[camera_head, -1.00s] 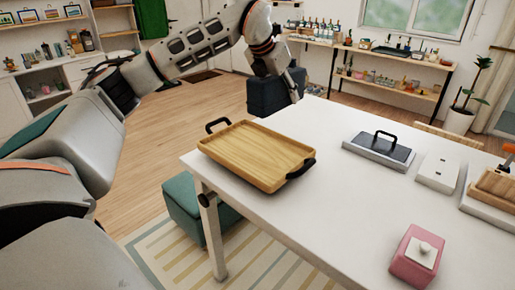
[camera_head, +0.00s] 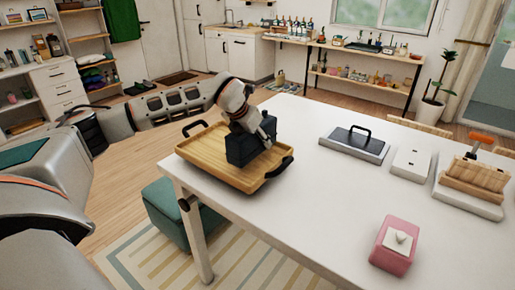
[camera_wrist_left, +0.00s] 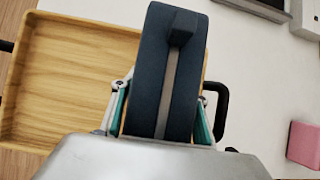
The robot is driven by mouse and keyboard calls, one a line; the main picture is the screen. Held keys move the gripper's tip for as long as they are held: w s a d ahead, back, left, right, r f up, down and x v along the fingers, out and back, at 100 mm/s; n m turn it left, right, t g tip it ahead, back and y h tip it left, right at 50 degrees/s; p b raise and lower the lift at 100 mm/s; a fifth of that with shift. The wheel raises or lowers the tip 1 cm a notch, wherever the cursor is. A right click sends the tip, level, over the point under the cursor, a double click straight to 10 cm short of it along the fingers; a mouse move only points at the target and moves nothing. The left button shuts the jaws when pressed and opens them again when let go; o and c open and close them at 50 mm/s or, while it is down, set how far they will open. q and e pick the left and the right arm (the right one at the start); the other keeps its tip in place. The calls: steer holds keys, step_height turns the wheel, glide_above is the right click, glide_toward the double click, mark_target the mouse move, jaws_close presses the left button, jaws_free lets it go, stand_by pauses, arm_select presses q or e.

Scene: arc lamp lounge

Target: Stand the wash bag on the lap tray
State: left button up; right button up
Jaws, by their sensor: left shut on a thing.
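The dark navy wash bag (camera_head: 243,150) is upright over the right part of the wooden lap tray (camera_head: 205,166), which lies on the near left part of the white table. My left gripper (camera_head: 266,128) is shut on the bag from above. In the left wrist view the bag (camera_wrist_left: 157,75) sits between the fingers of the left gripper (camera_wrist_left: 160,125), with the bare left part of the tray (camera_wrist_left: 65,80) beside it. I cannot tell whether the bag's base touches the tray floor. My right gripper is out of view.
A grey board with a black handle (camera_head: 355,143), a white box (camera_head: 411,162) and a wooden rack (camera_head: 474,180) are farther back. The table's middle is clear. A green stool (camera_head: 170,212) is below.

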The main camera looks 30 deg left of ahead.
mark_target(258, 148)
arm_select(q)
step_height(258, 148, down, 4)
steer(key=shift+r, duration=0.25)
steer(key=shift+f, duration=0.15)
steer(key=o, duration=1.4)
